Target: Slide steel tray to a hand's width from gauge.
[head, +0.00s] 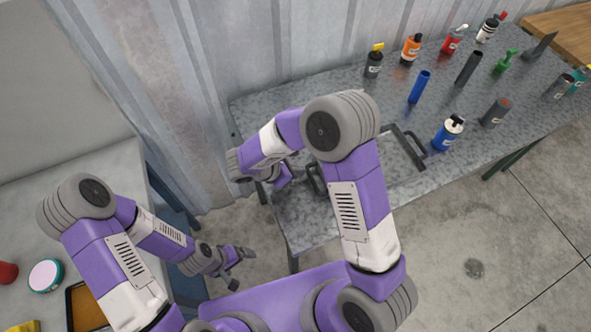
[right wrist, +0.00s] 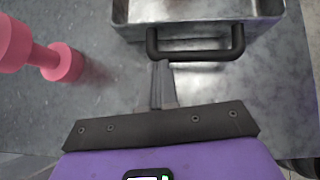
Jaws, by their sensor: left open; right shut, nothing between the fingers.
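The steel tray (head: 397,165) lies on the grey speckled table, partly hidden behind my right arm in the head view. It has black handles at its ends, and its near end shows in the right wrist view (right wrist: 275,27). My right gripper (right wrist: 161,66) is shut and empty, with its tips at the near black handle (right wrist: 195,54); I cannot tell if they touch. A pink dumbbell-shaped piece (right wrist: 63,63), possibly the gauge, is left of the fingers in the right wrist view. My left gripper (head: 240,267) is open and empty, off the table.
A blue can (head: 447,134) stands just right of the tray, with a dark grey cylinder (head: 495,112) beyond it. A blue tube (head: 419,87) and several bottles stand farther back. A corrugated wall (head: 215,80) rises behind the table (head: 255,108). Another surface is at left.

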